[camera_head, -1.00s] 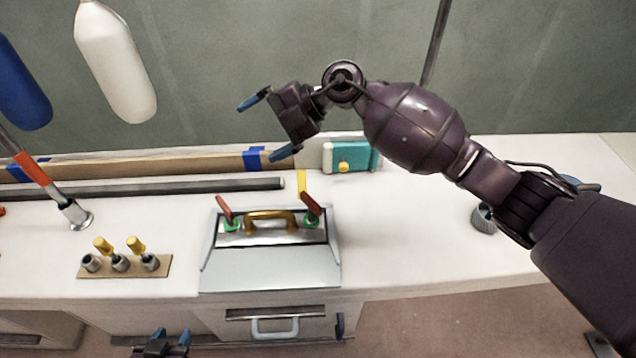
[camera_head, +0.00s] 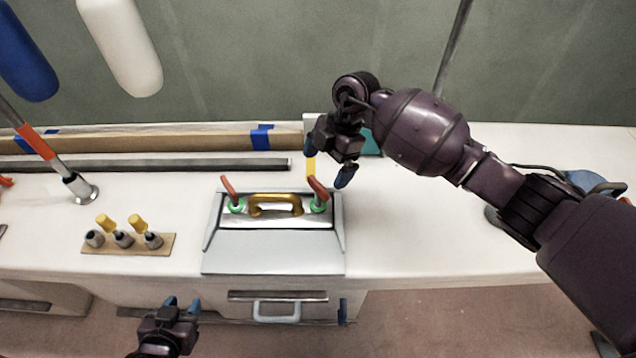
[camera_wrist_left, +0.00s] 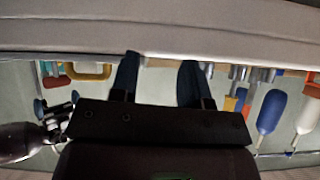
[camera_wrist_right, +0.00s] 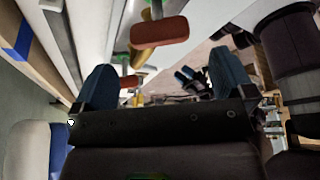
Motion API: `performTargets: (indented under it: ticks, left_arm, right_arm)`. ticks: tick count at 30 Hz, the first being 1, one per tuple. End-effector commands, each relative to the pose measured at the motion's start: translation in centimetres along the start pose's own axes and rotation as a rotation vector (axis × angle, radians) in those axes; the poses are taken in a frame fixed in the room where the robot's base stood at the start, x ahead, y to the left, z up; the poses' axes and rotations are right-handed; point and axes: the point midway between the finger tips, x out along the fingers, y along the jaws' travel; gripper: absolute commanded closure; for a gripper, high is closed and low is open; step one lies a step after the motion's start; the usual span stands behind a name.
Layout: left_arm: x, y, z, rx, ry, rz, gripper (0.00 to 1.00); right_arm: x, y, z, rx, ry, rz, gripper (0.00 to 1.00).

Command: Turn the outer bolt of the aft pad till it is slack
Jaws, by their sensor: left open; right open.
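A grey box with a sloped front (camera_head: 275,260) sits on the bench. On top are a gold handle (camera_head: 275,197) and two red levers on green-ringed bases, a left one (camera_head: 229,187) and a right one (camera_head: 318,188). I cannot tell which part is the aft pad or its outer bolt. My right gripper (camera_head: 328,160) is open and empty, just behind and above the right lever. Red levers (camera_wrist_right: 159,33) show ahead of its fingers in the right wrist view. My left gripper (camera_head: 181,305) is open and empty, low before the bench front.
A board (camera_head: 165,244) holds several sockets, two with yellow tops. A post with a red band (camera_head: 36,141) stands at the left. A dark bar (camera_head: 190,166) lies behind the box. A teal block (camera_head: 371,143) is partly hidden by my right gripper.

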Motion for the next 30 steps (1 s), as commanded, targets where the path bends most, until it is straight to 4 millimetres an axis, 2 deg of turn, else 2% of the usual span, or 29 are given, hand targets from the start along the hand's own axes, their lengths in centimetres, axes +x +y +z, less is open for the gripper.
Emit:
performTargets:
  ticks: [1,3,9,15,24,30]
  left_arm:
    - [0.2,0.1,0.1,0.001,0.001,0.001,0.57]
    - [0.3,0.1,-0.1,0.001,0.005,0.002,0.57]
    - [0.6,0.2,0.1,0.002,0.003,0.004,0.57]
    - [0.6,0.2,0.3,0.002,-0.002,0.004,0.57]
    - [0.7,0.2,0.1,0.004,0.002,0.005,0.57]
    - [0.7,0.2,0.1,0.004,0.003,0.005,0.57]
  right_arm:
    - [1.3,-0.1,0.0,0.001,0.005,-0.004,0.00]
    - [2.5,-0.1,0.1,0.001,0.004,-0.005,0.00]
    - [5.0,0.0,0.0,0.000,0.003,-0.002,0.00]
    - [6.0,0.0,0.0,0.000,0.002,-0.001,0.00]
    - [6.0,0.0,0.0,-0.001,0.001,0.000,0.00]
    - [6.0,0.0,0.0,-0.001,0.001,0.001,0.31]
